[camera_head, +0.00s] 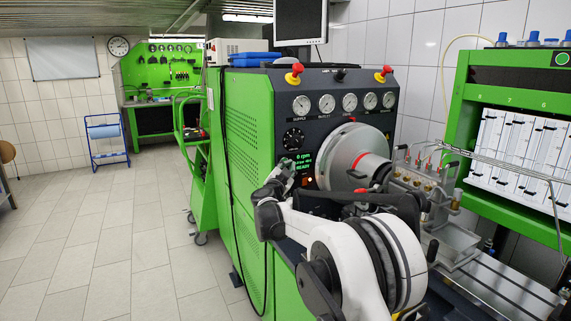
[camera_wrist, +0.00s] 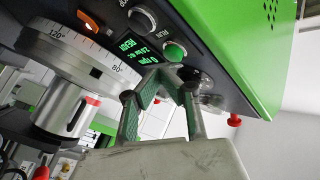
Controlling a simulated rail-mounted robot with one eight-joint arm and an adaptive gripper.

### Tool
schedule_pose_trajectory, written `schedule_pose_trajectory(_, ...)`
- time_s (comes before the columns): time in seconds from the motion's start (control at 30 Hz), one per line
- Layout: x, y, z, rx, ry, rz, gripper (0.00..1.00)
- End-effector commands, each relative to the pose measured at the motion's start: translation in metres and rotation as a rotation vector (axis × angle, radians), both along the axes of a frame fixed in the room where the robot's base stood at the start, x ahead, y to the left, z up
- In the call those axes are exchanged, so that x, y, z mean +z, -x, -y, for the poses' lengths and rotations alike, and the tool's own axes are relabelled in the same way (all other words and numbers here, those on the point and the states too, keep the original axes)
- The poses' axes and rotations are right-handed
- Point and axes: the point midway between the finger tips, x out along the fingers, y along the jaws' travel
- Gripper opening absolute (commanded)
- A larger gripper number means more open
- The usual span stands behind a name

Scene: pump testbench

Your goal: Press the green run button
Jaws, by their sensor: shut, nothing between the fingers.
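The green run button (camera_wrist: 174,51) shows in the wrist view on the dark panel, beside the lit display (camera_wrist: 135,50) and a RUN label. My gripper (camera_wrist: 162,71) is shut and empty, its fingertips just below the button in the picture. I cannot tell whether they touch it. In the head view my gripper (camera_head: 286,172) is close to the panel, just below the display (camera_head: 303,160), which reads 0 rpm and READY. The run button cannot be made out there, and my gripper and arm cover part of that panel area.
The large graduated dial (camera_head: 352,157) stands right of my gripper. Red mushroom buttons (camera_head: 294,75) sit on top of the bench.

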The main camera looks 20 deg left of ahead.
Motion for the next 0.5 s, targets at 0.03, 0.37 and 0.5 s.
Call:
schedule_pose_trajectory(0.03, 0.0000, 0.0000, 0.0000, 0.000, 0.000, 0.000, 0.00)
schedule_pose_trajectory(0.37, -0.0007, -0.0028, -0.0034, 0.000, 0.000, 0.000, 0.00)
schedule_pose_trajectory(0.5, -0.0004, -0.0052, -0.0063, 0.000, 0.000, 0.000, 0.00)
